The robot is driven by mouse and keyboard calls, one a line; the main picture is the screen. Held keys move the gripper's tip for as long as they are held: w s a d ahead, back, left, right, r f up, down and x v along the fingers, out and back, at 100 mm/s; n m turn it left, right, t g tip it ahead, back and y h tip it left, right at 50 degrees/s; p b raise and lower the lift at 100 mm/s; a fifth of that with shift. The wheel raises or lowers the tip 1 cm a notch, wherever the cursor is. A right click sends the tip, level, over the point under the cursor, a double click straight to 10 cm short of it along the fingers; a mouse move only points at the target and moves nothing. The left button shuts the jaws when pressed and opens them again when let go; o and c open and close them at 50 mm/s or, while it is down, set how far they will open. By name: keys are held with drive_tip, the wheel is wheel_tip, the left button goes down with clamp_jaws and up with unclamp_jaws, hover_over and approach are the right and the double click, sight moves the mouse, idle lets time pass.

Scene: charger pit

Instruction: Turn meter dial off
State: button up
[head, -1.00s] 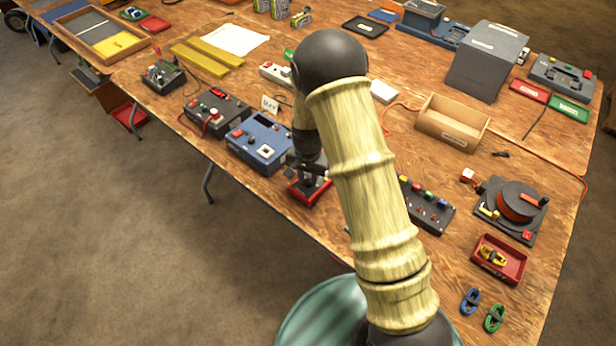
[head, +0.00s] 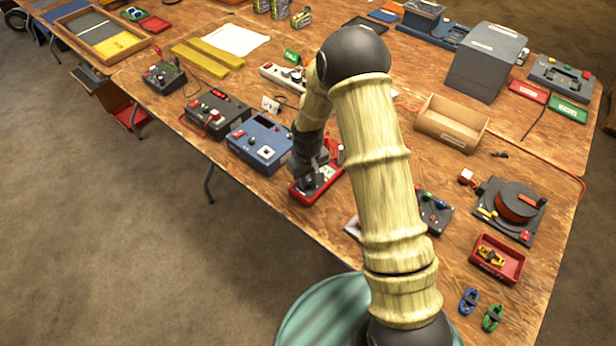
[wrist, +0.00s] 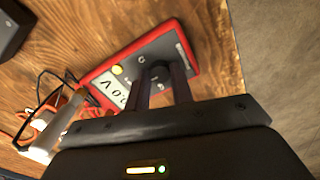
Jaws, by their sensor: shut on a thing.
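The red meter (wrist: 188,55) with a dark face lies flat on the wooden table; it also shows in the head view (head: 297,196), partly hidden by my gripper. Its pale display (wrist: 112,92) reads upside down in the wrist view, with a "V" legible. A yellow button (wrist: 117,70) is beside the display. The dark round dial (wrist: 157,70) is on the meter's face, partly covered by my fingers. My gripper (wrist: 163,80) reaches down onto the meter, its two fingers shut on the dial from both sides. The dial's pointer position is hard to read.
Cables and a pale probe (wrist: 50,140) lie beside the meter's display end. A blue box (head: 262,145) stands left of the meter, and a dark panel with coloured knobs (head: 432,215) stands right. The table's front edge is close to the meter.

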sight(308, 182)
drive_tip(key=n+p, duration=0.1)
drive_tip(key=n, duration=0.5)
drive_tip(key=shift+r, duration=0.1)
drive_tip(key=n+p, duration=0.2)
drive_tip(key=n, duration=0.4)
drive_tip(key=shift+n, duration=0.3)
drive_tip(key=o, duration=1)
wheel_tip(308, 182, up, 17)
drive_tip(key=shift+r, duration=0.1)
idle(0.5)
